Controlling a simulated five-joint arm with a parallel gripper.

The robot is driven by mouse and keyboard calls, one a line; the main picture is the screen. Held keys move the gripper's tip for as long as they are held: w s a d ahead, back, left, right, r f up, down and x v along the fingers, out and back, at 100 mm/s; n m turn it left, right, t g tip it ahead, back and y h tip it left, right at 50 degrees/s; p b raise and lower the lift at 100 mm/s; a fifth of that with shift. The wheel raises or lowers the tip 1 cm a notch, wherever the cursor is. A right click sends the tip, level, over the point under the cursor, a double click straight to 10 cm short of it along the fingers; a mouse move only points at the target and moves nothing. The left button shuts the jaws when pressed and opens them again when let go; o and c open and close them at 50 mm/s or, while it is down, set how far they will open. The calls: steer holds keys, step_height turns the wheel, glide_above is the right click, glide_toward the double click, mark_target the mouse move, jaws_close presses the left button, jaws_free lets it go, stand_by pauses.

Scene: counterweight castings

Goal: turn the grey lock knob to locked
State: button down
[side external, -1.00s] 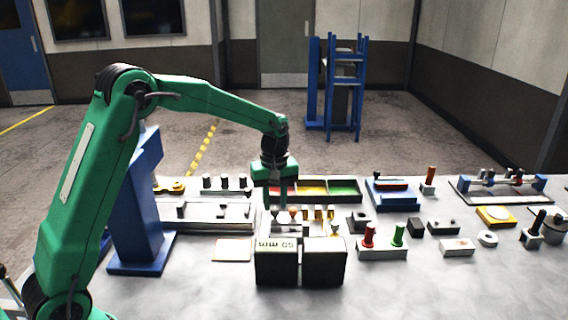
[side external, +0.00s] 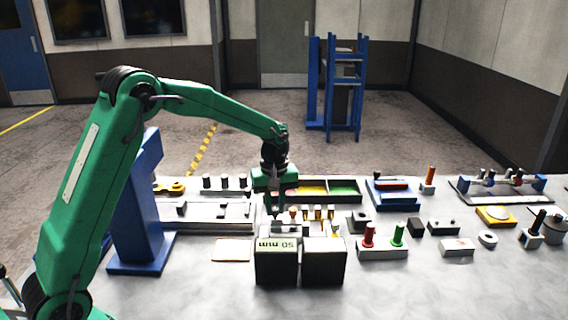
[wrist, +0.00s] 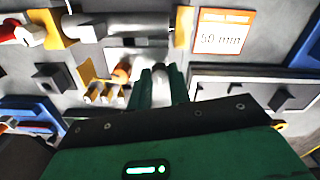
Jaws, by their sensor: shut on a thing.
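My gripper (side external: 275,210) points down at the near-left part of the bench, over a pale fixture beside a copper-coloured knob (side external: 292,211). In the wrist view my gripper's two green fingers (wrist: 159,76) are shut on a small dark grey piece, apparently the lock knob (wrist: 159,68), which shows between the tips. The fingers hide most of it, so I cannot read its turned position. The copper-coloured knob (wrist: 122,70) is just left of the fingers in the wrist view.
Two dark blocks (side external: 323,264) stand in front of the fixture, close to my gripper. A tray with red, yellow and green compartments (side external: 345,190) lies behind. A base with red and green pegs (side external: 382,253) is to the right.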

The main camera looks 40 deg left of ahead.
mark_target(275, 209)
steer(key=shift+m, duration=0.3)
steer(key=m, duration=0.5)
steer(key=shift+r, duration=0.1)
steer(key=m, duration=0.5)
steer(key=shift+m, duration=0.3)
steer(key=m, duration=0.6)
steer(key=shift+m, duration=0.3)
steer(key=c, duration=1.6)
jaws_free()
steer(key=shift+r, duration=0.1)
steer(key=shift+r, duration=3.8)
